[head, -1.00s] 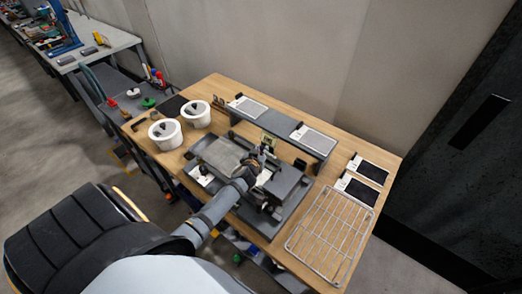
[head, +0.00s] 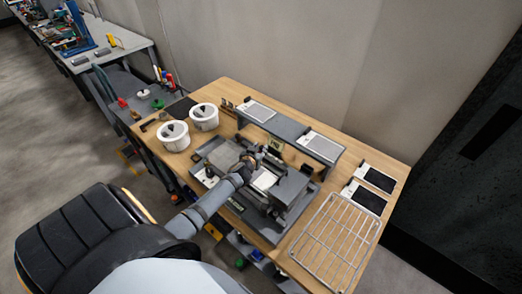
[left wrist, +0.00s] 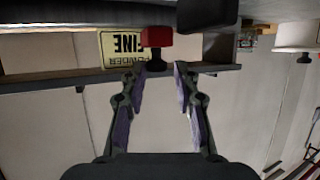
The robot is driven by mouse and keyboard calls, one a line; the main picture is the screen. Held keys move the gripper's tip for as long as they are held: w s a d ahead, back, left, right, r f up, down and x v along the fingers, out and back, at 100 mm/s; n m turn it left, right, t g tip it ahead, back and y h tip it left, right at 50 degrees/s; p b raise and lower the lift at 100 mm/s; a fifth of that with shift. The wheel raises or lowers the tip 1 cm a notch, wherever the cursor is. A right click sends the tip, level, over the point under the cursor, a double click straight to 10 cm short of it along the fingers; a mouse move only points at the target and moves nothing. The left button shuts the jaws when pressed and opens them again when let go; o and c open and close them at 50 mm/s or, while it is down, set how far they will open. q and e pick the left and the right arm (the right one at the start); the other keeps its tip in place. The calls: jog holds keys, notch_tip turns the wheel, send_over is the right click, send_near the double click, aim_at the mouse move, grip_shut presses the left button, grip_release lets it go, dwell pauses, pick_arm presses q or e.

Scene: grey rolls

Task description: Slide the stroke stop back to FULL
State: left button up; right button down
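The grey bench machine (head: 292,190) stands in the middle of the wooden table. My left gripper (head: 258,158) is over its middle, and the arm hides part of it. A red block on a dark stem (left wrist: 158,37) lies just beyond the fingertips, in line with the gap. Behind it is a yellow label (left wrist: 122,47) that reads FINE, upside down. I cannot tell which part is the stroke stop, and I see no FULL mark. My right gripper is not in view.
Two white tubs (head: 203,117) stand at the table's left. A grey shelf (head: 290,132) with two white-topped panels runs behind the machine. A wire rack (head: 335,237) and two dark pads (head: 377,178) lie at the right. In the wrist view a dark rounded part (left wrist: 207,14) hangs close by.

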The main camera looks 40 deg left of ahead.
pick_arm(q)
jog(key=shift+o, duration=0.6)
jog(key=shift+a+f, duration=0.1)
jog(key=shift+a, duration=0.05)
jog(key=shift+s+d, duration=0.2)
jog(key=shift+s, duration=0.05)
jog(key=v, duration=1.1)
jog(key=shift+s+r, duration=0.2)
jog(key=shift+r, duration=0.05)
